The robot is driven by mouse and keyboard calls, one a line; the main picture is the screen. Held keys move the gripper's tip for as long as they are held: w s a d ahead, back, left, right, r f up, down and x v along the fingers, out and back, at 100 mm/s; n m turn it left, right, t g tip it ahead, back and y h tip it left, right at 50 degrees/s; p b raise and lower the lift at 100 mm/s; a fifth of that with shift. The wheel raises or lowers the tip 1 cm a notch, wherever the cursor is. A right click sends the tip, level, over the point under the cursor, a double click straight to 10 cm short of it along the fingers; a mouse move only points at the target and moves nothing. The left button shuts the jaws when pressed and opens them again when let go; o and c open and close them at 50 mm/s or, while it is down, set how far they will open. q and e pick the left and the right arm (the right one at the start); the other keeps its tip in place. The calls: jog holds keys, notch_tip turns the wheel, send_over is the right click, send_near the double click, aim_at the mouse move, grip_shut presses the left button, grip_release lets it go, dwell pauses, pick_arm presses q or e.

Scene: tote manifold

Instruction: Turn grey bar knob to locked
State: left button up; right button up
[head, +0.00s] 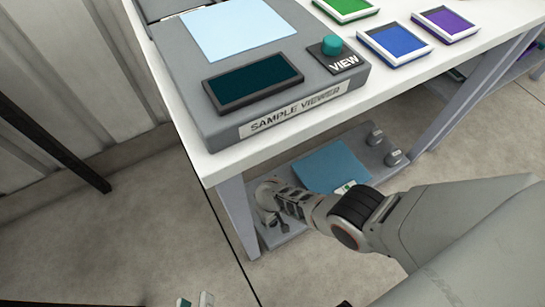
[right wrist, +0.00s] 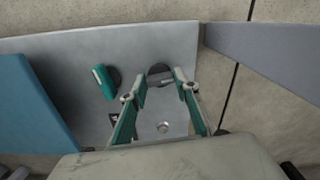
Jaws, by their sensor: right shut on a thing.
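The grey bar knob (right wrist: 160,75), with a dark round base, stands on a grey panel (right wrist: 140,50) in the right wrist view. My right gripper (right wrist: 158,91) is at this knob, its teal-lined fingers on either side, shut on it. Which way the bar points against any marks cannot be told. In the head view my right gripper (head: 274,205) reaches down to the left end of the low panel under the table, and hides the knob there. My left gripper (head: 195,300) shows only its fingertips at the bottom edge, apart and with nothing between them.
A teal knob (right wrist: 104,81) stands left of the grey one, close to the left finger. A blue plate (head: 332,167) and two grey knobs (head: 375,137) lie further along the panel. The white table (head: 400,75) with the sample viewer (head: 300,105) overhangs; its leg (head: 238,215) is near my right gripper.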

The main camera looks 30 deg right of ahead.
jog(key=shift+a+m, duration=0.1)
jog(key=shift+m, duration=0.7)
jog(key=o, duration=1.1)
jog(key=shift+r, duration=0.15)
